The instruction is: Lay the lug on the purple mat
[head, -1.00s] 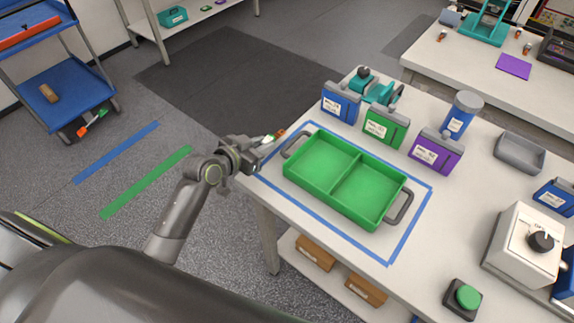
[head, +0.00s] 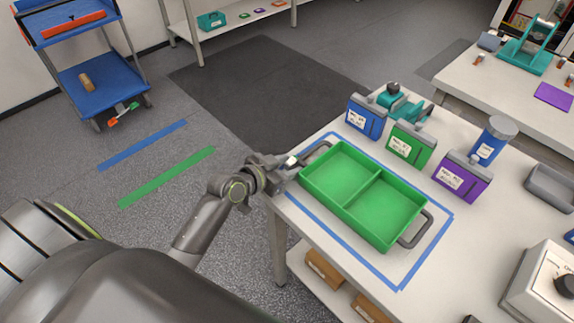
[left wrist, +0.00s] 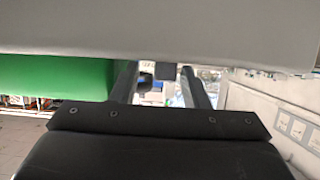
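The purple mat (head: 553,96) lies flat on the far bench at the right edge of the head view, with nothing visible on it. My left gripper (head: 290,161) is at the left corner of the near table, beside the green tray's handle and far from the mat. In the left wrist view, its two fingers (left wrist: 160,88) stand apart with background showing between them. A small pale bit shows at its tip in the head view, too small to identify. I cannot make out the lug for certain. My right gripper is not in view.
The green two-part tray (head: 340,205) sits inside blue tape on the near table. Blue, green (head: 411,144) and purple (head: 462,177) labelled cases stand behind it. Small orange-brown pieces (head: 478,59) and a teal fixture (head: 527,56) are on the far bench. Floor is open between the benches.

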